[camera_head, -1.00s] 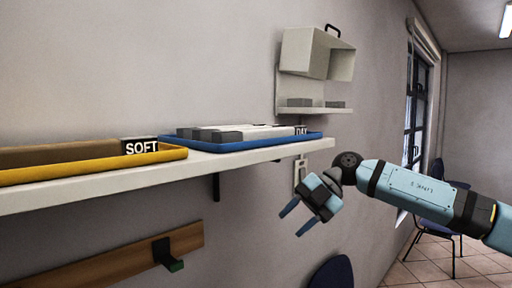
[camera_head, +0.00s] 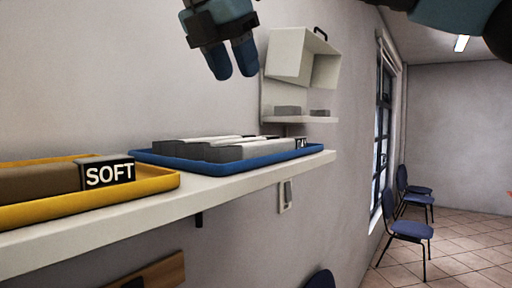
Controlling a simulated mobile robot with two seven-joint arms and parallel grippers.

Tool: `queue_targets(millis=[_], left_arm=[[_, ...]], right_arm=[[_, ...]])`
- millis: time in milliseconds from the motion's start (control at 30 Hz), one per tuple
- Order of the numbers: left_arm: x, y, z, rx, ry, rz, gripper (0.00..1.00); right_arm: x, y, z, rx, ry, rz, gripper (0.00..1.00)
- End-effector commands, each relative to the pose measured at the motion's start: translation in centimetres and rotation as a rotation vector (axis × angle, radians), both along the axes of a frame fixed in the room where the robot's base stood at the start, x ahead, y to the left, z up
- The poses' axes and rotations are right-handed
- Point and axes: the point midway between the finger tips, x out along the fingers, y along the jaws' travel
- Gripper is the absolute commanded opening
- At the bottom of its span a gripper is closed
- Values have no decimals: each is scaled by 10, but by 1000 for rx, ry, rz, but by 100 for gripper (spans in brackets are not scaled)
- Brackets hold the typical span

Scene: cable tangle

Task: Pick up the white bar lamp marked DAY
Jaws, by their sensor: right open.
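Several white bar lamps with grey ends (camera_head: 235,149) lie side by side in a blue tray (camera_head: 200,166) on the wall shelf. The black label at their right end is only partly readable now; it read DAY in the earlier view. My right gripper (camera_head: 233,74) is above the blue tray, fingers pointing down, open and empty, with a clear gap to the lamps. Its arm shows at the top right. My left gripper is not in view.
A yellow tray (camera_head: 160,186) with a brown bar and a SOFT label (camera_head: 108,173) sits to the left on the white shelf (camera_head: 230,188). A small upper shelf (camera_head: 290,119) with a white box (camera_head: 290,55) hangs behind. Blue chairs (camera_head: 408,229) stand at the far right.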

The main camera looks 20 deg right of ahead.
Motion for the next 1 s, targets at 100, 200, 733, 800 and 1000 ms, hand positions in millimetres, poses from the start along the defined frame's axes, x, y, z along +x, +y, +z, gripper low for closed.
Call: queue_targets(millis=[100,200,733,800,1000], left_arm=[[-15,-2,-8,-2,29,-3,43],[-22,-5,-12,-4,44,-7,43],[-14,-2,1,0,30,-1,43],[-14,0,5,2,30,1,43],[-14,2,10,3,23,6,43]], right_arm=[[6,-7,-14,-5,5,-2,43],[12,-16,-32,-2,6,-2,43],[31,-44,-85,0,5,1,43],[34,-49,-94,0,7,1,43],[40,-58,-114,-1,3,1,43]])
